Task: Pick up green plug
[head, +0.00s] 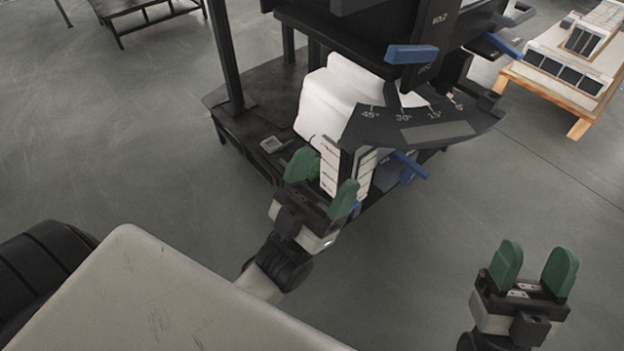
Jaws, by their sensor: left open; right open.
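My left gripper (325,170) is open, with its two dark green fingers apart, in front of the black machine's lower part. A small brighter green piece (315,168) shows just behind its left finger, beside a white labelled panel (329,168). It may be the green plug, but the finger hides most of it and I cannot tell its shape. I see nothing between the fingers that is clearly held. My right gripper (537,262) is open and empty over bare floor at the lower right, well away from the machine.
The black machine (437,128) has an angle scale plate and blue handles (411,54) jutting out. White blocks (335,98) sit on its base. A wooden-framed table (560,84) stands at the upper right. Grey floor (130,150) is clear at the left.

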